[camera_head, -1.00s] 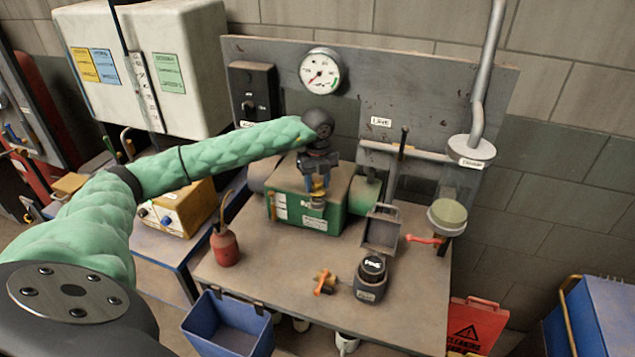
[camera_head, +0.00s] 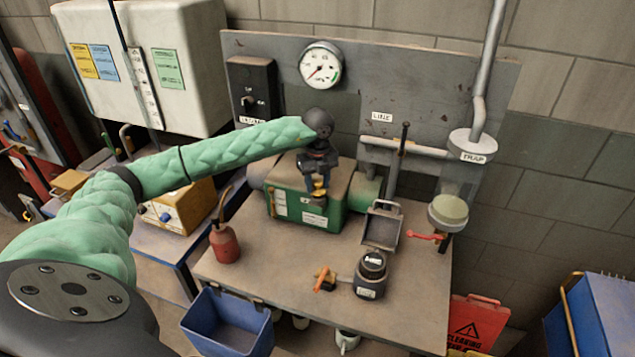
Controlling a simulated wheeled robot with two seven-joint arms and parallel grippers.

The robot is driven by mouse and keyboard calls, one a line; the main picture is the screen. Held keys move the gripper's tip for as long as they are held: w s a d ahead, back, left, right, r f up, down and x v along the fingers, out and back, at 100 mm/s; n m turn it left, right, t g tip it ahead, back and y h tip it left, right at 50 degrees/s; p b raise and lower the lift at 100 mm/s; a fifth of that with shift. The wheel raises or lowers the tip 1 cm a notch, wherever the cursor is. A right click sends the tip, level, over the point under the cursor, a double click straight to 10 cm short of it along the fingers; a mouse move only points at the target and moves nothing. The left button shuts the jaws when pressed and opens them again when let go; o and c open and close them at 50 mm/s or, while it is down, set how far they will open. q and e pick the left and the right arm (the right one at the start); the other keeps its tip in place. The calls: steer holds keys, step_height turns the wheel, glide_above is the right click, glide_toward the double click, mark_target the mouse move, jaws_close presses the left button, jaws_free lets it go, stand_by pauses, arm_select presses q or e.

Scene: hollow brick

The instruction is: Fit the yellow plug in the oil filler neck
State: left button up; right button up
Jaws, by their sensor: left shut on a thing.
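My left arm reaches in from the left, and its gripper (camera_head: 319,184) is shut on the yellow plug (camera_head: 319,193). The plug shows as a small yellow piece between the fingertips, partly hidden by them. It is at the front top of the green pump housing (camera_head: 290,212), directly over or at the filler neck (camera_head: 319,201). The neck shows as a dark collar just below the plug. I cannot tell whether the plug is inside the neck or only above it. My right gripper is not in view.
A pressure gauge (camera_head: 321,65) is on the grey back panel. A blue bin (camera_head: 228,325) hangs at the front.

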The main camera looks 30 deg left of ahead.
arm_select(q)
steer(key=shift+f+b, duration=0.3)
steer(key=shift+f, duration=0.2)
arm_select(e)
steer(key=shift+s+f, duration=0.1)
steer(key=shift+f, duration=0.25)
arm_select(q)
steer(key=o, duration=1.1)
steer(key=shift+c, duration=0.2)
step_height(320, 180, up, 4)
steer(key=b, duration=0.3)
steer(key=shift+d, duration=0.15)
steer(key=d+r+b, duration=0.4)
steer(key=d+r, duration=0.3)
steer(key=d, duration=0.4)
steer(key=shift+d+b, duration=0.15)
steer(key=shift+b, duration=0.25)
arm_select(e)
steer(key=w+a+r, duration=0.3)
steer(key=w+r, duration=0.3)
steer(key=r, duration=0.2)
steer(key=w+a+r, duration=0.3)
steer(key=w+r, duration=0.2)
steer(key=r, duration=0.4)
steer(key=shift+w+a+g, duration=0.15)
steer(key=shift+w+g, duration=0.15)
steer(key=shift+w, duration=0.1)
